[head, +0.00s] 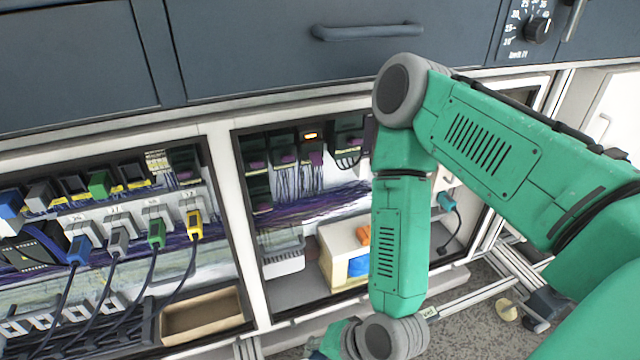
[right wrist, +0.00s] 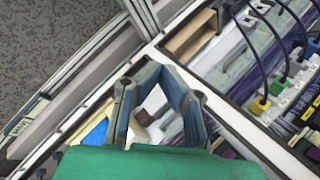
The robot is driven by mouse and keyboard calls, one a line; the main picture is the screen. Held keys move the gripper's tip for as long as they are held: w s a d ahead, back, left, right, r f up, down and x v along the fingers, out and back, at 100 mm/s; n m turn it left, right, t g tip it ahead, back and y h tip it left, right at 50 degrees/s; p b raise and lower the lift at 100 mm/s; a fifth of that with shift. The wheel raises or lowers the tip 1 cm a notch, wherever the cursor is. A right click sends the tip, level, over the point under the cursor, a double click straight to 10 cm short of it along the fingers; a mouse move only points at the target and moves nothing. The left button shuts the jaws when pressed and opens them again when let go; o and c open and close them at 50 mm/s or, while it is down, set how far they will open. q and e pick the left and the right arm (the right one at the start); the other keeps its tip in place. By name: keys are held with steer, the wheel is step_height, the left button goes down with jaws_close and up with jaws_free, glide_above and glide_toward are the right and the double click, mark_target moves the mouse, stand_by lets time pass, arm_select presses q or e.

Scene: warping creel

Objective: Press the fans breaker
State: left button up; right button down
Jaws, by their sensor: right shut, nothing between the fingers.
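No label reading fans is legible, so I cannot tell which device is the fans breaker. The right cabinet bay holds a row of dark devices (head: 285,155) with purple parts and wiring below; one has a lit orange display (head: 310,136). My right gripper (head: 333,343) is low at the bottom edge in the head view, partly hidden by my wrist, in front of the bay's lower frame. In the right wrist view its fingers (right wrist: 152,68) converge at the tips, shut and empty, with the cabinet beyond. My left gripper is not in view.
The left bay holds plugs with blue, grey, green and yellow connectors (head: 194,224) and hanging cables. An open brown box (head: 202,316) lies below. A white box (head: 340,250) with orange and blue items stands in the right bay. Drawers with a handle (head: 368,32) are above.

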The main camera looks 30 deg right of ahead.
mark_target(316, 159)
steer(key=w+d+r+m+t+h+b, duration=0.1)
steer(key=w+d+r+m+t+b, duration=0.2)
steer(key=w+m, duration=0.5)
steer(key=w+d+r+m+t+h+b, duration=0.1)
steer(key=w+r+m+t, duration=0.2)
steer(key=w+m+t, duration=0.35)
steer(key=w+d+r+m+t+h+b, duration=0.1)
steer(key=w+d+r+m+t+h, duration=0.2)
steer(key=d+m, duration=0.4)
steer(key=w+d+r+m+h+b, duration=0.2)
steer(key=d+r+m+h, duration=0.2)
steer(key=d+m, duration=0.25)
steer(key=a+f+b+x, duration=0.1)
steer(key=b+x, duration=0.1)
steer(key=x, duration=0.8)
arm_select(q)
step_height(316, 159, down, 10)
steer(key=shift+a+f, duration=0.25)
arm_select(e)
steer(key=r, duration=0.2)
steer(key=s+r, duration=0.1)
steer(key=r, duration=0.1)
steer(key=shift+s+r, duration=0.25)
steer(key=shift+r, duration=0.1)
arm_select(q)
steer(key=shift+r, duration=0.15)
arm_select(e)
steer(key=shift+a+r, duration=0.1)
